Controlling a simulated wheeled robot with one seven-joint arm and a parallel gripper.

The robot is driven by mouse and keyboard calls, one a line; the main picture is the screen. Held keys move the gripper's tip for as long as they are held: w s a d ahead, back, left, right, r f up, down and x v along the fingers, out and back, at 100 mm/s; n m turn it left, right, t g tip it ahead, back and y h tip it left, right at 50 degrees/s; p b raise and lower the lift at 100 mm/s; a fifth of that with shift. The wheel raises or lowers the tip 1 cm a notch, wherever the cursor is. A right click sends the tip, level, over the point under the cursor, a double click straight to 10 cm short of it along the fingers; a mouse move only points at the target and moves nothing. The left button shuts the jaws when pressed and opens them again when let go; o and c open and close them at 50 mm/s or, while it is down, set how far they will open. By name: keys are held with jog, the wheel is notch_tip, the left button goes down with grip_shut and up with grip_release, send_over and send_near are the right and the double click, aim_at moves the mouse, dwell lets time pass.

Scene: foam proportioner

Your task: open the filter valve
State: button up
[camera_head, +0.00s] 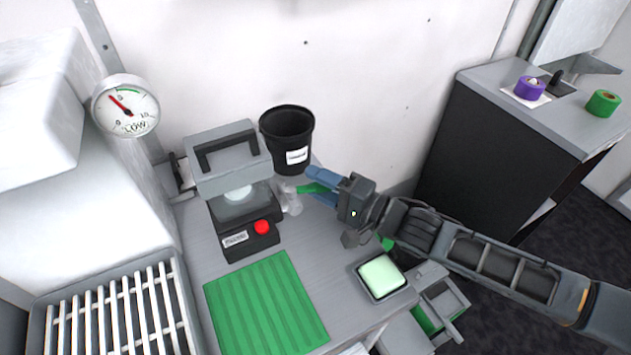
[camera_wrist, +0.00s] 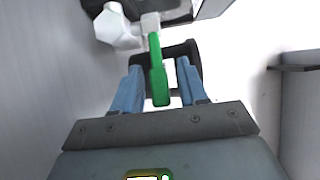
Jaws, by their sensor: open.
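The filter valve is a pale fitting (camera_head: 290,197) with a green lever (camera_head: 308,187) on the right side of the grey filter machine (camera_head: 238,190). In the wrist view the green lever (camera_wrist: 158,75) points down toward my gripper from a white fitting (camera_wrist: 122,27). My gripper (camera_head: 313,182) is open, its two blue fingers reaching in from the right. In the wrist view the gripper (camera_wrist: 160,68) has one finger on each side of the lever, with visible gaps on both sides. Neither finger appears to touch it.
A black bucket (camera_head: 287,128) stands close behind the valve. A green mat (camera_head: 265,305) lies on the bench in front, and a small device with a pale green screen (camera_head: 382,276) sits to its right. A gauge reading LOW (camera_head: 125,106) is at the left.

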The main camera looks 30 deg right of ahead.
jog(key=shift+b+v, duration=0.55)
jog(key=shift+v, duration=2.85)
